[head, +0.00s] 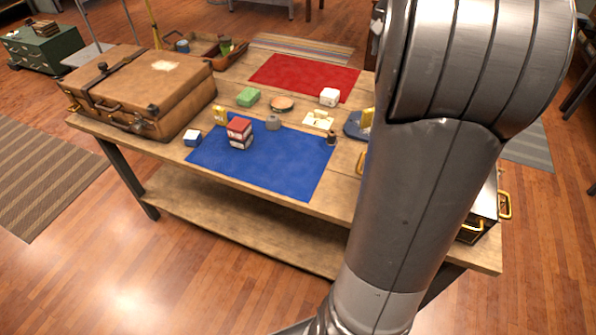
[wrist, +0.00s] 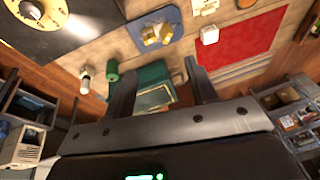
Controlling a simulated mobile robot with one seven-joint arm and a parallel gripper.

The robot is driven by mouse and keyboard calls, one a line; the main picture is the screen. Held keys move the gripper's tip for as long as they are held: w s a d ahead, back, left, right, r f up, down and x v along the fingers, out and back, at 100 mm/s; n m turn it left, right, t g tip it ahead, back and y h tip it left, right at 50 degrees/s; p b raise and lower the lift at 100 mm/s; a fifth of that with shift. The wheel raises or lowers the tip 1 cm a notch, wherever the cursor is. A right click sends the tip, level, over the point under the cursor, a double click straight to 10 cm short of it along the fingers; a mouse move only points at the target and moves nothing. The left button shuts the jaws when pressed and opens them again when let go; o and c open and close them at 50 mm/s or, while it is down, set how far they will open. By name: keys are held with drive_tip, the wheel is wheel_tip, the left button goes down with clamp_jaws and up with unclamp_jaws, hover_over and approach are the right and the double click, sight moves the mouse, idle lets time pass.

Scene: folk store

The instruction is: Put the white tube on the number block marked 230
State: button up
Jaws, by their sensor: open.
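My gripper (wrist: 160,82) is open in the wrist view, with nothing seen between its fingers. A small white cylinder with a dark end (wrist: 85,76) lies left of the fingers, apart from them; it may be the white tube, but I cannot be sure. In the head view my arm hides the gripper and part of the table's right side. No number 230 can be read. A red and white block (head: 239,132) stands on the blue mat (head: 290,172).
A brown suitcase (head: 150,85) fills the table's left end. A red mat (head: 300,75) lies at the back, with a white cube (head: 329,97) at its front edge. A green roll (wrist: 112,73) and a green box (wrist: 153,82) show in the wrist view. The blue mat's front is clear.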

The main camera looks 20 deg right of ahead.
drive_tip(key=s+a+n+t, duration=0.1)
drive_tip(key=s+a+n, duration=0.25)
drive_tip(key=a, duration=0.65)
drive_tip(key=s+a+n, duration=0.2)
drive_tip(key=s+a, duration=0.3)
drive_tip(key=a, duration=0.5)
drive_tip(key=s+a+f+n, duration=0.2)
drive_tip(key=s+a+f, duration=0.1)
drive_tip(key=s+a, duration=0.2)
drive_tip(key=s+a+f+n+t+y, duration=0.1)
drive_tip(key=s+a+f+n, duration=0.1)
drive_tip(key=s+a+f, duration=0.2)
drive_tip(key=s+a, duration=0.2)
drive_tip(key=s, duration=0.1)
drive_tip(key=shift+y, duration=0.3)
drive_tip(key=shift+o, duration=0.3)
drive_tip(key=shift+f+n, duration=0.1)
drive_tip(key=shift+n, duration=0.15)
